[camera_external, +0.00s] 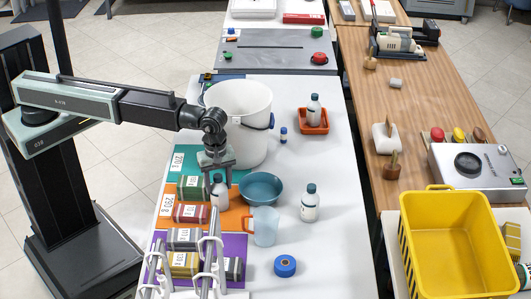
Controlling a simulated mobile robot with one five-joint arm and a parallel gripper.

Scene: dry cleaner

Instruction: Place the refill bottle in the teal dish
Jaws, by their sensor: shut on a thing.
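The teal dish (262,189) is a round, empty-looking bowl on the white table. My gripper (217,172) is just left of the dish, pointing down, shut on a white bottle with a dark top (219,194). The held bottle is upright, beside the dish and not over it; I cannot tell whether its base touches the table. A similar white bottle with a blue-green cap (309,203) stands right of the dish. Another (313,110) stands in an orange-red tray (311,122) farther back. Which one is the refill bottle cannot be told from labels.
A large white bucket (241,110) stands close behind my gripper. A clear pitcher (265,227) is in front of the dish. Labelled bundles (192,214) lie on coloured mats at left, near a metal rack (208,265). Blue tape (285,265) lies in front; the table's right side is mostly clear.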

